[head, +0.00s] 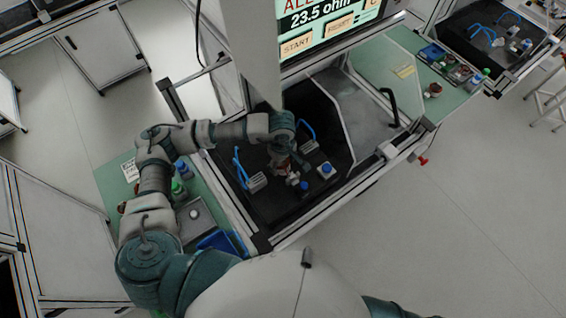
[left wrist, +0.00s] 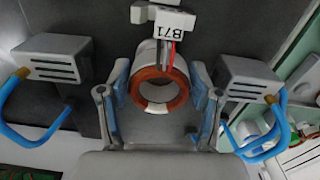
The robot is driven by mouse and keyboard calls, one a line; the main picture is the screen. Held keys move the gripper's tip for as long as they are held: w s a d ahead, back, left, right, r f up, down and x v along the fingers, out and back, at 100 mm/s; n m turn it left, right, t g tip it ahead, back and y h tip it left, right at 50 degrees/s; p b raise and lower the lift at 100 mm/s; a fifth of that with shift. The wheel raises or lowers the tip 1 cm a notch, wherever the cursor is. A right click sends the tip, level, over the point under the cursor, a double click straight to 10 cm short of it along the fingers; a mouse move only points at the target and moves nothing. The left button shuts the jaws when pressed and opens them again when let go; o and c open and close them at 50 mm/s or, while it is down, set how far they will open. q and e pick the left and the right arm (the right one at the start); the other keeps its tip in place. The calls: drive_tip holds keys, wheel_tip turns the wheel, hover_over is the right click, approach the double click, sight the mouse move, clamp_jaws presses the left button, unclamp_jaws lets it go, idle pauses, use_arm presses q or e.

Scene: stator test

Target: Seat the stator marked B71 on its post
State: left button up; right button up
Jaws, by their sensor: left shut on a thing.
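The stator (left wrist: 160,88) is a white ring with a copper-coloured winding, and red and dark leads run up from it. Its white tag reads B71 (left wrist: 175,28). My left gripper (left wrist: 160,80) is shut on the stator, one finger on each side of it. In the head view my left gripper (head: 283,150) is over the black test bed (head: 262,207), with the stator partly hidden under it. I cannot make out a post, nor tell whether the stator touches anything below. My right gripper is not in view.
Grey blocks with blue hoses stand left (left wrist: 55,60) and right (left wrist: 245,78) of the gripper in the left wrist view. A screen (head: 325,22) reads 23.5 ohm. A clear guard (head: 365,105) stands to the right.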

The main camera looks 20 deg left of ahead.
use_arm(q)
drive_tip(key=shift+s+f, duration=0.15)
drive_tip(key=shift+f, duration=0.3)
clamp_jaws()
drive_tip(key=o, duration=1.5)
unclamp_jaws()
drive_tip(key=shift+o, duration=0.9)
drive_tip(key=shift+w+d, duration=0.15)
drive_tip(key=shift+w, duration=0.05)
drive_tip(key=shift+d, duration=0.1)
wheel_tip(320, 180, up, 12)
